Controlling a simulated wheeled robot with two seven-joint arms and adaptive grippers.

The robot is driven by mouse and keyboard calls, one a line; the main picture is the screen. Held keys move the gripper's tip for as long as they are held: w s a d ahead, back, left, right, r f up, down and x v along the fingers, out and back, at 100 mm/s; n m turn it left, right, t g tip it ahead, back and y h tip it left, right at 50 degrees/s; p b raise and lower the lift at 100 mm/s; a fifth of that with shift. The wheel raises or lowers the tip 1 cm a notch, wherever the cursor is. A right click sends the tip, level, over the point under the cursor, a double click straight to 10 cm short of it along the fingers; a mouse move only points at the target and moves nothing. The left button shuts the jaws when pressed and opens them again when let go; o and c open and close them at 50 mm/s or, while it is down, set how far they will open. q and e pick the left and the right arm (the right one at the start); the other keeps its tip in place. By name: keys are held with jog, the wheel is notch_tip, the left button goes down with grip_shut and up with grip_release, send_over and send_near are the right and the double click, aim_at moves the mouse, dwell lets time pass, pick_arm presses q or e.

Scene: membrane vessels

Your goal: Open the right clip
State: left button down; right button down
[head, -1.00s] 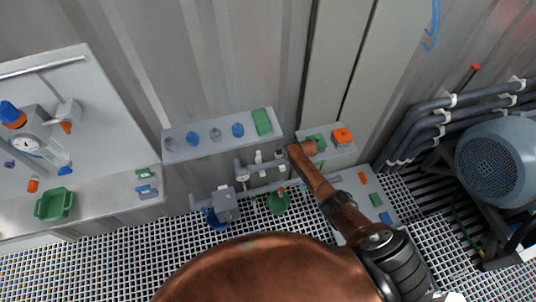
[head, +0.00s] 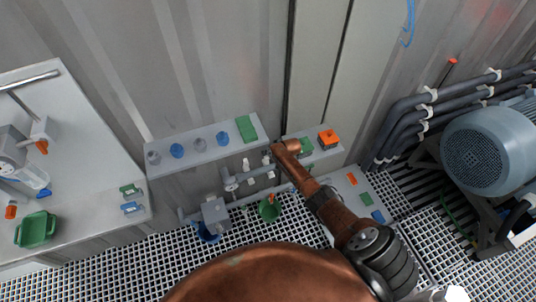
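I cannot tell for certain which part is the right clip. Small white fittings (head: 246,165) stand on a grey pipe assembly with a round gauge (head: 230,183), below the wall shelf. A second white fitting (head: 267,160) is to their right, close to the end of my copper-coloured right arm. That arm comes in from the lower right and hides part of the assembly's right side. My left arm and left gripper are not in view.
A grey shelf (head: 165,163) holds blue and grey caps and a green block (head: 246,129). An orange-topped box (head: 328,139) sits on the right ledge. Green (head: 269,209) and blue funnels hang below the pipes. A motor (head: 485,155) stands at right. A bench with a green tray (head: 36,229) is at left.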

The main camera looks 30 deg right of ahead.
jog(key=shift+w+a+r, duration=0.4)
jog(key=shift+w+r, duration=0.05)
jog(key=shift+w, duration=0.05)
jog(key=c, duration=1.8)
grip_release()
jog(key=shift+f, duration=0.15)
jog(key=shift+s+d+f, duration=0.1)
jog(key=shift+s+d, duration=0.2)
jog(key=v, duration=1.2)
